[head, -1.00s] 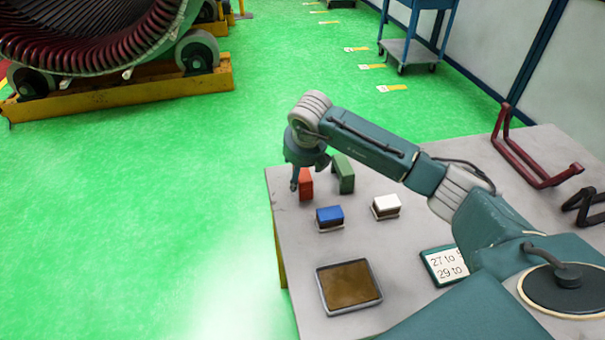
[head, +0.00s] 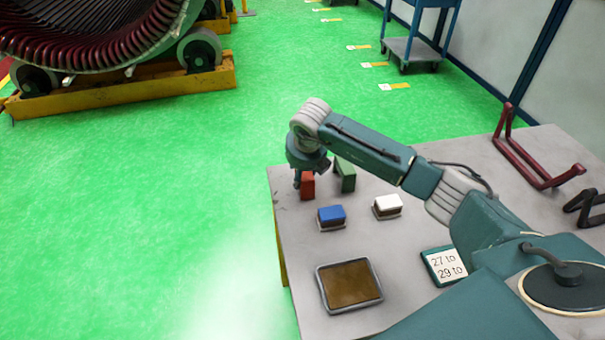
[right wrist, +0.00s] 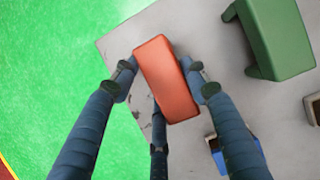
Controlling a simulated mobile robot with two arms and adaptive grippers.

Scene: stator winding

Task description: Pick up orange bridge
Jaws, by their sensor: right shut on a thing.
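The orange bridge (head: 308,186) is a small orange block near the far left corner of the table. In the right wrist view the orange bridge (right wrist: 166,78) sits between the fingers of my right gripper (right wrist: 165,85), which are shut on it from both sides. In the head view my right gripper (head: 298,180) reaches down at the block, and its fingers are partly hidden by the wrist. I cannot tell whether the block touches the table. My left gripper is not in view.
A green bridge (head: 345,176) stands just right of the orange one. A blue block (head: 331,215), a white block (head: 387,205), a brown-filled tray (head: 349,306) and a number card (head: 446,266) are on the table (head: 400,240). A dark red frame (head: 535,165) lies at right.

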